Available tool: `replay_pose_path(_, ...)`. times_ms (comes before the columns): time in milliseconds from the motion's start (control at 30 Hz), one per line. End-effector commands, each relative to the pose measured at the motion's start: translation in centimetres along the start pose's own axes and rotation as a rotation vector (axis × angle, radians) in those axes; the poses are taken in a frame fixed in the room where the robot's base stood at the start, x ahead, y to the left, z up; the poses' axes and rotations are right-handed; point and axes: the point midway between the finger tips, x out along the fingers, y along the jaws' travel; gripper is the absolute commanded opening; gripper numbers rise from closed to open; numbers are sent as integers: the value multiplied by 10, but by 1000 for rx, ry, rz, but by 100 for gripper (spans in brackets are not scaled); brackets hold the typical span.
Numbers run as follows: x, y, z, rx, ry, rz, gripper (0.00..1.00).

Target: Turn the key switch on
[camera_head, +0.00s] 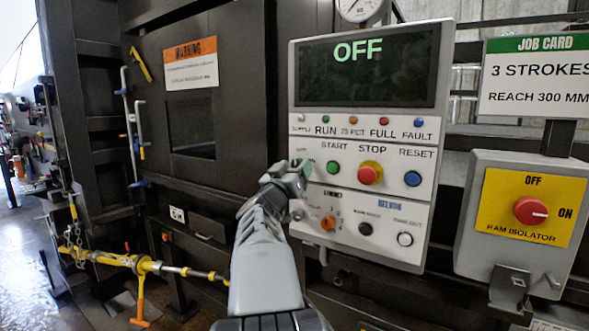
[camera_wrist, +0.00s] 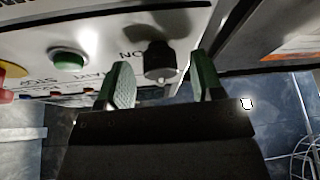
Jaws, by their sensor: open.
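The key switch (camera_wrist: 160,62) is a dark round knob with a small light tip, beside an "ON" label on the pale panel in the wrist view. My gripper (camera_wrist: 160,70) is open, with one green fingertip on each side of the switch. I cannot tell whether either fingertip touches it. In the head view my gripper (camera_head: 293,167) is at the left edge of the control panel (camera_head: 436,130), left of the green START button (camera_head: 333,168), and hides the switch. The panel's display (camera_head: 365,70) reads OFF.
A red STOP button (camera_head: 370,173), a blue RESET button (camera_head: 412,178) and an orange selector (camera_head: 328,222) sit close by on the panel. A yellow ram isolator (camera_head: 520,207) with a red knob stands to the right. A dark door with a warning sign (camera_head: 190,63) is left.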

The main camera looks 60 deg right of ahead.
Motion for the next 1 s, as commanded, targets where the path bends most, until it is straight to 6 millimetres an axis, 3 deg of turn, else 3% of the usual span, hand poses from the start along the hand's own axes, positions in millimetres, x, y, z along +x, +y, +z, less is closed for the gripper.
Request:
replay_pose_path(100, 0, 0, 0, 0, 0, 0, 60)
replay_pose_path(600, 0, 0, 0, 0, 0, 0, 12)
replay_pose_path(1000, -1, -2, 1, 93, 3, 38, 12)
